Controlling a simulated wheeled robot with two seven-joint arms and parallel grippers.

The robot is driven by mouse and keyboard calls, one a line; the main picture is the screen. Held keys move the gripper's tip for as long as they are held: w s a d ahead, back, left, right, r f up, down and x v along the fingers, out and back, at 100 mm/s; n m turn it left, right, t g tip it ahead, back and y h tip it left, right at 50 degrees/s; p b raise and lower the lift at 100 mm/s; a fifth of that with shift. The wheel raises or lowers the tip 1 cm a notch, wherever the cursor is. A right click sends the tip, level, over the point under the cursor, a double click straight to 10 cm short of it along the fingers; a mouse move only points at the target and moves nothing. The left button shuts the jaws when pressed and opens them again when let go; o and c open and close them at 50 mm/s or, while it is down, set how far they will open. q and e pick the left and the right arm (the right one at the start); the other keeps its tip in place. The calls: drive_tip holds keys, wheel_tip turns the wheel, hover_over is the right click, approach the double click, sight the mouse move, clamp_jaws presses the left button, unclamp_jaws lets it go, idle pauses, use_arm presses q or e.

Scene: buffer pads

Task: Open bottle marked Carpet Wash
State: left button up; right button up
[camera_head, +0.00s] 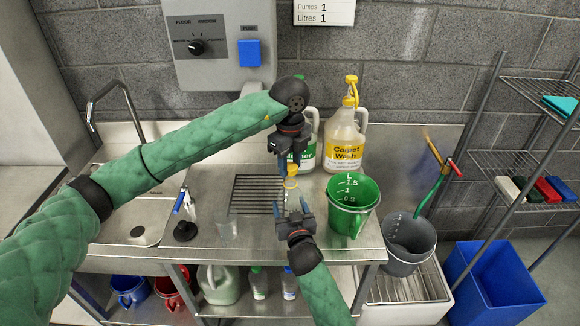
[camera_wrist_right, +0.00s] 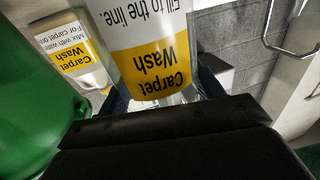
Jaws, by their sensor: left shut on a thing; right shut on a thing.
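A small clear bottle with a yellow-and-white Carpet Wash label (camera_wrist_right: 150,60) is between my right gripper's fingers, and the label appears upside down in the right wrist view. In the head view my right gripper (camera_head: 293,214) is shut on its body from the front. My left gripper (camera_head: 287,163) reaches down from above and is shut on the bottle's yellow top (camera_head: 291,171). The grippers hide much of the bottle (camera_head: 290,195), and I cannot tell whether its base touches the counter. A larger Carpet Wash jug (camera_head: 343,145) with a yellow pump stands behind at the right.
A green measuring jug (camera_head: 352,210) stands close right of my right gripper. A green-labelled container (camera_head: 306,152) stands behind my left gripper. A drain grate (camera_head: 253,194) lies at left, with a clear cup (camera_head: 228,228) in front. A grey bucket (camera_head: 408,245) is at right.

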use_arm(q)
drive_tip(key=shift+r, duration=1.35)
use_arm(e)
drive_tip(key=o, duration=2)
drive_tip(key=shift+c, duration=0.2)
use_arm(q)
drive_tip(key=shift+f, duration=0.1)
